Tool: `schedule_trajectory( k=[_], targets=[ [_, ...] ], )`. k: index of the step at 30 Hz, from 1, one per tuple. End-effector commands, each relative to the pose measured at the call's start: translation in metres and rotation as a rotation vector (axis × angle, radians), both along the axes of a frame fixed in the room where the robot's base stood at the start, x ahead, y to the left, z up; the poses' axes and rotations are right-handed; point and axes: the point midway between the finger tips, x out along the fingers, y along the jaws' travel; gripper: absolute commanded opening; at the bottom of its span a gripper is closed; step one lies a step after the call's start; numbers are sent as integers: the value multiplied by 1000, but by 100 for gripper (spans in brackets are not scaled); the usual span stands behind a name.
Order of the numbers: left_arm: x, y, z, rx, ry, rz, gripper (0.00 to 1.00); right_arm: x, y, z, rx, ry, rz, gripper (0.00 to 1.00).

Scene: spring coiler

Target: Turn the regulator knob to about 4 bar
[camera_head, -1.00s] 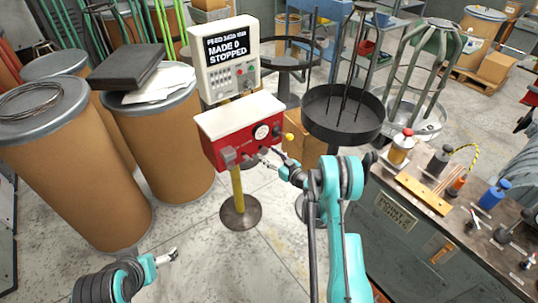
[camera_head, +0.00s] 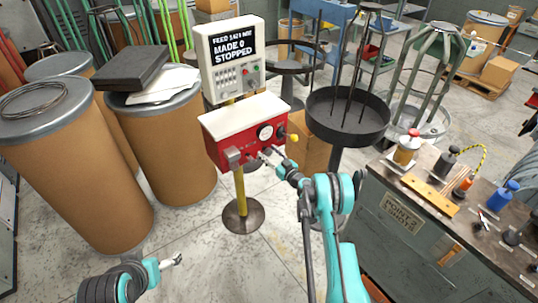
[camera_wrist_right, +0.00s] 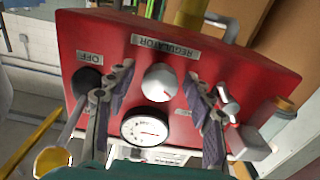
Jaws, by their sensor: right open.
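The regulator knob (camera_wrist_right: 160,82) is a pale round knob on the red panel in the right wrist view, below an upside-down "REGULATOR" label. The white pressure gauge (camera_wrist_right: 145,128) sits beside it; its reading is too small to tell. It also shows in the head view (camera_head: 266,131). My right gripper (camera_wrist_right: 158,79) is open, with one grey finger on each side of the knob and visible gaps to it. In the head view my right gripper (camera_head: 268,156) is at the red box's front and covers the knob. My left gripper (camera_head: 175,260) is low, away from the box.
The red box (camera_head: 215,149) stands on a yellow post below a display (camera_head: 233,48). An "OFF" label (camera_wrist_right: 89,58) and black knob (camera_wrist_right: 87,80) are left of the left finger. A metal valve handle (camera_wrist_right: 228,102) is close to the right finger. Drums and a workbench (camera_head: 400,205) flank the box.

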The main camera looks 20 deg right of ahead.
Motion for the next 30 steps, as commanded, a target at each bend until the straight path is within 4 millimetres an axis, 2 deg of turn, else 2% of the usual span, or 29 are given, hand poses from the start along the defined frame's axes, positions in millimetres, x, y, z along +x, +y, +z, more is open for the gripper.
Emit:
schedule_trajectory(
  k=[4,9,10,20,30],
  targets=[
    [0,0,0,0,0,0,86,0,0,0,0,0,0,53],
    [0,0,0,0,0,0,86,0,0,0,0,0,0,8],
    [0,0,0,0,0,0,86,0,0,0,0,0,0,2],
    [0,0,0,0,0,0,86,0,0,0,24,9,0,2],
    [0,0,0,0,0,0,86,0,0,0,212,77,0,2]
  ],
)
